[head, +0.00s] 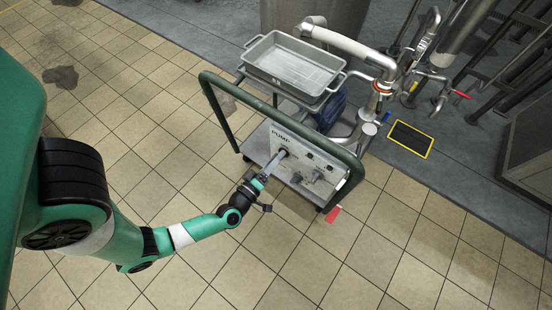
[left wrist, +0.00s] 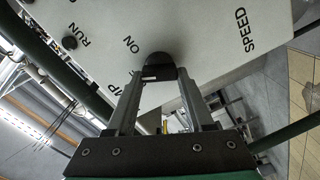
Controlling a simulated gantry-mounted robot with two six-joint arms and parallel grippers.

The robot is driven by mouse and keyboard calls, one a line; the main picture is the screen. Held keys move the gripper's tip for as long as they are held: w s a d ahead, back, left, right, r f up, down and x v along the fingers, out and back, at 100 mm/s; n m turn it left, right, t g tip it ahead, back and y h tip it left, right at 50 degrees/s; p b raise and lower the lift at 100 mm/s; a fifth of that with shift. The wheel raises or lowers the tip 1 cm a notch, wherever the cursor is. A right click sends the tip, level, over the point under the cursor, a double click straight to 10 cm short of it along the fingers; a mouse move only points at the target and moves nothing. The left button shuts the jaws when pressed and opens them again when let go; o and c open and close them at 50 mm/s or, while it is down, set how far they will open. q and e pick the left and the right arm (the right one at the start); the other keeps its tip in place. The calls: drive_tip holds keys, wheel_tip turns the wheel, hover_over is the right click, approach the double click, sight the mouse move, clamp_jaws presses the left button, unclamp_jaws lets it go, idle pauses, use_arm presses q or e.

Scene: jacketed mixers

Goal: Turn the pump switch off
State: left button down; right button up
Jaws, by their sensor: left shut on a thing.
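The pump control box (head: 306,168) is a pale panel marked PUMP on a green-framed cart. The black pump switch (left wrist: 158,62) is a round knob on this panel, with the word ON printed beside it in the left wrist view. My left gripper (head: 281,156) reaches the panel's left part from the front. In the left wrist view its two fingers (left wrist: 158,76) stand on either side of the knob, shut on it. The fingers hide part of the knob, and I cannot tell its exact setting. My right gripper is not in view.
The cart's green rail (head: 222,84) curves around the panel. A metal tray (head: 292,66) sits on top, with steel pipes (head: 348,45) behind. The tiled floor in front is clear.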

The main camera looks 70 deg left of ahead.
use_arm(q)
drive_tip(key=n+b, duration=0.1)
drive_tip(key=n, duration=0.4)
drive_tip(key=shift+f, duration=0.2)
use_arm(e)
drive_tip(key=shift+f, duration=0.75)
use_arm(q)
drive_tip(key=shift+n, duration=0.3)
drive_tip(key=shift+c, duration=1.4)
unclamp_jaws()
drive_tip(key=shift+s, duration=0.1)
